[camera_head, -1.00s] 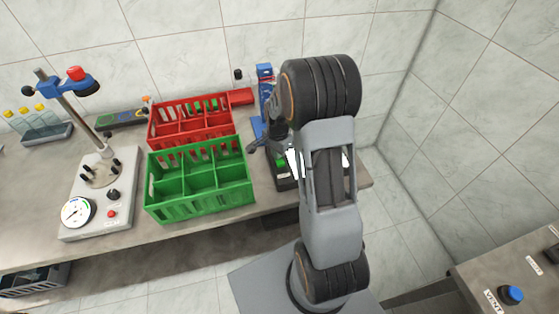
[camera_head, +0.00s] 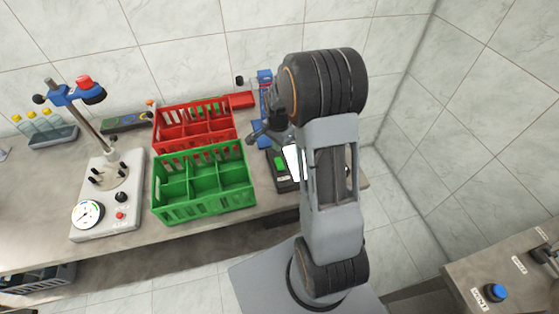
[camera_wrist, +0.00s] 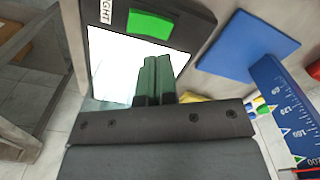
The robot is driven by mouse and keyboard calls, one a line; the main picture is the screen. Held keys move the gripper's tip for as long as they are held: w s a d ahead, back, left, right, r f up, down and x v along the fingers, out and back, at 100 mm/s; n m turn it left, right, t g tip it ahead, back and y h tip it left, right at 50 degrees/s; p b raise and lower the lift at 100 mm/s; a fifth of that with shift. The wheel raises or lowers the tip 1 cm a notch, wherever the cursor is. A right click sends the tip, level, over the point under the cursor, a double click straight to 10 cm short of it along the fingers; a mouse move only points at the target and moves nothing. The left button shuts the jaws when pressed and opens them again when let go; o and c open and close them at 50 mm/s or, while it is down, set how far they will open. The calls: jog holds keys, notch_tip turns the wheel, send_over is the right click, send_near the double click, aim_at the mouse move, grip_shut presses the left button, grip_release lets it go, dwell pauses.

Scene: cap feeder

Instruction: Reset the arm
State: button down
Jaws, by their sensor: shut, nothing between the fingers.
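My arm stands folded upright at the right end of the bench in the head view. Behind the fingers is a dark device with a bright white panel (camera_wrist: 112,58) and a green button (camera_wrist: 150,24). In the head view my arm hides part of this device (camera_head: 281,164).
A green crate (camera_head: 203,205) and a red crate (camera_head: 195,142) stand left of my arm. A press stand with a gauge (camera_head: 87,214) is farther left. A blue scaled post (camera_wrist: 285,100) stands right in the wrist view. Another bench with a blue button (camera_head: 495,292) is at lower right.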

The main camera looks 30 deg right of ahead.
jog(key=shift+r, duration=0.3)
jog(key=shift+r, duration=0.1)
jog(key=s+a+r+n+t, duration=0.2)
jog(key=s+a+r+n, duration=0.2)
jog(key=s+r+n, duration=0.3)
jog(key=s+a+r+n+t, duration=0.2)
jog(key=s+a+r+n, duration=0.3)
jog(key=s+r+n, duration=0.2)
notch_tip(320, 180, up, 3)
jog(key=shift+s+a+r, duration=0.2)
jog(key=shift+s, duration=0.9)
jog(key=shift+d, duration=0.1)
